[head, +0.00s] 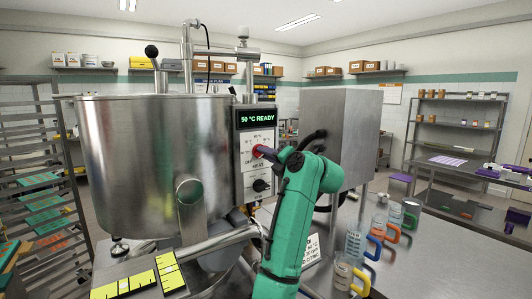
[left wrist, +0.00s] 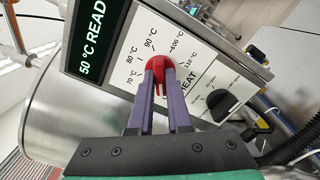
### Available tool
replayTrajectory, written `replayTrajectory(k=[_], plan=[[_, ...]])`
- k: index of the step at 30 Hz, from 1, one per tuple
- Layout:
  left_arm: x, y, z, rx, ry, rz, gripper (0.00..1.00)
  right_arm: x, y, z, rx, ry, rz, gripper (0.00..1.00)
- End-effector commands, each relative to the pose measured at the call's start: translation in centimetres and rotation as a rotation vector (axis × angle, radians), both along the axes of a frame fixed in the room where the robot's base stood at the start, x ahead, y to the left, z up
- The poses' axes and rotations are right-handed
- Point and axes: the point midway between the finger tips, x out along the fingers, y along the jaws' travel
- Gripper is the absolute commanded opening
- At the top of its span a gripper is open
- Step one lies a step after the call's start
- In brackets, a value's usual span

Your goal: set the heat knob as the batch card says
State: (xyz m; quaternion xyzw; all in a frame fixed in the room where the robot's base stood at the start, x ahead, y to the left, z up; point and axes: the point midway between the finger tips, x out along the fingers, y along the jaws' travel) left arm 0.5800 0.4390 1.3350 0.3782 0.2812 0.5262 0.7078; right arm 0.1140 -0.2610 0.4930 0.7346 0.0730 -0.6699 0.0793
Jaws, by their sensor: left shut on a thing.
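The red heat knob (head: 258,151) is on the front panel (head: 246,160) of the steel kettle. In the left wrist view the red knob (left wrist: 158,66) sits between the two purple fingers of my left gripper (left wrist: 159,72), which is shut on it. Marks from 70 °C to 110 °C surround the knob; its pointer is hidden or unclear. The green display (head: 257,118) reads "50 °C READY". A white printed card (head: 312,249) stands on the bench, partly behind my green left arm; its text is too small to read surely. My right gripper is not in view.
A black knob (head: 261,185) sits below the heat knob; it also shows in the left wrist view (left wrist: 221,104). Several jugs with coloured handles (head: 353,245) stand at the bench's right. A yellow-and-black strip tray (head: 123,287) lies front left. A steel cabinet (head: 345,125) stands behind.

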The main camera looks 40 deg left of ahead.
Motion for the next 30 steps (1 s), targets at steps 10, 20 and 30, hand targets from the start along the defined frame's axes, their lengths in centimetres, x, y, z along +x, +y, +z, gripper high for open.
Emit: replayTrajectory(k=[10, 20, 30], plan=[[0.1, -0.1, 0.1, 0.081, 0.283, -0.003, 0.00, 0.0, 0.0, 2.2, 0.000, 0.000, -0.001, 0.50], [0.1, -0.1, 0.0, 0.141, 0.487, -0.003, 0.00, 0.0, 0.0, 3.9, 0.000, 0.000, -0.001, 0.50], [0.1, -0.1, -0.2, 0.166, 0.566, -0.003, 0.00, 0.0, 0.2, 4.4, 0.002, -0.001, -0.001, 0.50]])
